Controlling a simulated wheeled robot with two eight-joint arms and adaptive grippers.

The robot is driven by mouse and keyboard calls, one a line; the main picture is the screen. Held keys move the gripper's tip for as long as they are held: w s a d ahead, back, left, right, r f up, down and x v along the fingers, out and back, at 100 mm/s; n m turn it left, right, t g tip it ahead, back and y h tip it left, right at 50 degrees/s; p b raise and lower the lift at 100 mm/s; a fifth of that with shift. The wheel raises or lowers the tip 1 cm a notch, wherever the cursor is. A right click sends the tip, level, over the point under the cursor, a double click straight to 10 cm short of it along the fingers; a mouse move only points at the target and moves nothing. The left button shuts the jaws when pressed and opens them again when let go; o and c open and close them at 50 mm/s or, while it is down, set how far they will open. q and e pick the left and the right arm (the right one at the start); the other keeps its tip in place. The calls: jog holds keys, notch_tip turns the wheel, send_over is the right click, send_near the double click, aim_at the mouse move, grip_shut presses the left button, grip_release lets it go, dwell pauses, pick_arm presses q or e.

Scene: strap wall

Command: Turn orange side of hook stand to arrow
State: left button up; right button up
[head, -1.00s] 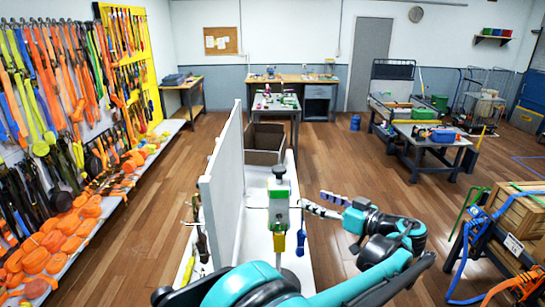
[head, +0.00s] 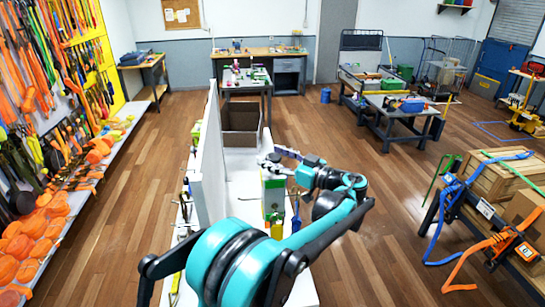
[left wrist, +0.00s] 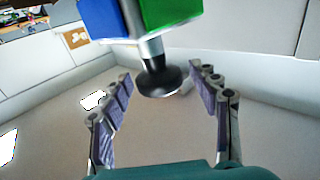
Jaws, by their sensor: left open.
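The hook stand (head: 273,194) is upright on the white bench right of the upright panel. Its upper block shows pale and green in the head view; small yellow and blue tools hang at its lower part. In the left wrist view a blue face (left wrist: 97,18) and a green face (left wrist: 168,12) meet at an edge, with a grey stem and black knob (left wrist: 160,80). My left gripper (head: 277,157) is open at the top of the stand. Its fingers (left wrist: 161,76) lie on both sides of the knob, apart from it. I see no orange side and no arrow.
The tall white panel (head: 208,160) stands close to the left of the stand. An open brown box (head: 241,138) sits behind on the bench (head: 242,166). The floor between is clear.

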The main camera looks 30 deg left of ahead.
pick_arm(q)
jog(key=shift+d, duration=0.1)
jog(key=shift+a, duration=0.2)
jog(key=c, duration=0.5)
grip_shut()
jog(key=shift+t, duration=0.3)
